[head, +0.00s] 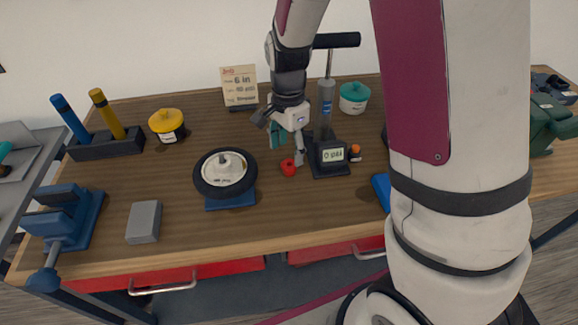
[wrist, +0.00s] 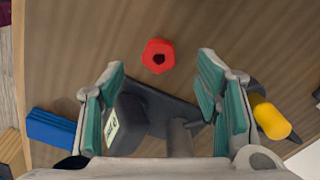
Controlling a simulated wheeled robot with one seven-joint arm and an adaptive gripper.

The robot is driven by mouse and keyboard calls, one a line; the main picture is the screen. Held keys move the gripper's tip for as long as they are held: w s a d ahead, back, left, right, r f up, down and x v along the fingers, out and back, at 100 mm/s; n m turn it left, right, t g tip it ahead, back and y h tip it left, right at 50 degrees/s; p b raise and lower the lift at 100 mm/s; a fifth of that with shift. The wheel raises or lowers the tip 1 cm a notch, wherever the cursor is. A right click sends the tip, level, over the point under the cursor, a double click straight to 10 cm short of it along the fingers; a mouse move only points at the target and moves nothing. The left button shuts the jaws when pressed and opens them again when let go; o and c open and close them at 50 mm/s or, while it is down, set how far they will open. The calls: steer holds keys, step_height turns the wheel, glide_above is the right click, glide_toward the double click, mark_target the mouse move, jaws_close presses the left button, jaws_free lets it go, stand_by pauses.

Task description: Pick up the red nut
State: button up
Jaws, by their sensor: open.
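The red nut (head: 288,167) lies on the wooden workbench, between the wheel and the black digital gauge. In the wrist view the red nut (wrist: 158,56) shows its dark hole, and it lies beyond the fingertips, roughly centred between them. My gripper (head: 287,145) is open and empty above the bench, close to the nut and the gauge. In the wrist view my gripper (wrist: 160,75) has its teal finger pads spread apart. The black gauge base (wrist: 150,108) shows between and below the fingers in that view.
The gauge with a pump (head: 330,158) stands just right of the nut. A wheel on a blue stand (head: 225,173) is to the left. A grey block (head: 144,222) and blue vise (head: 65,215) are at front left. Bench front centre is clear.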

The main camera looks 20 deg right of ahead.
mark_target(289, 163)
steer(key=shift+f, duration=2.8)
steer(key=c, duration=1.1)
